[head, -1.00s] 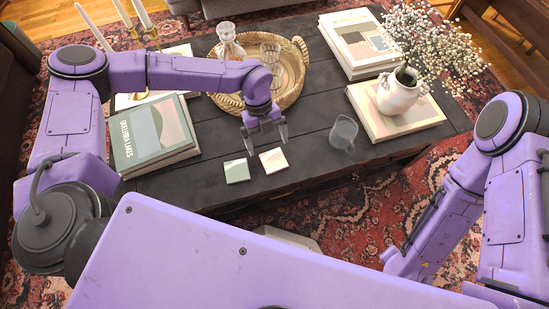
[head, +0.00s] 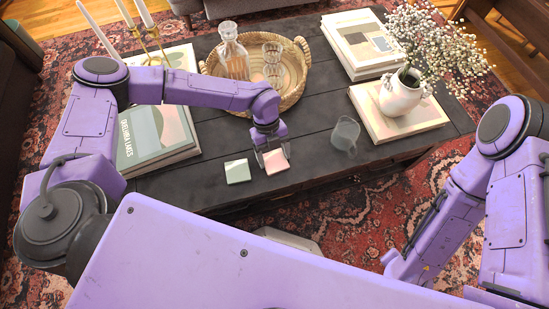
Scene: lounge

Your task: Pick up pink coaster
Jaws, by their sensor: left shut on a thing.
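The pink coaster (head: 275,163) is a small pale pink square near the front edge of the dark coffee table (head: 220,190). My left gripper (head: 273,160) is down over it from behind, its fingers on either side of the coaster, shut on it. I cannot tell whether the coaster is clear of the tabletop. A pale green coaster (head: 237,171) lies flat just to the left. My right arm shows at the right, but its gripper is not in the picture.
Books (head: 155,135) lie at the left, a white flower vase (head: 400,95) on a book at the right.

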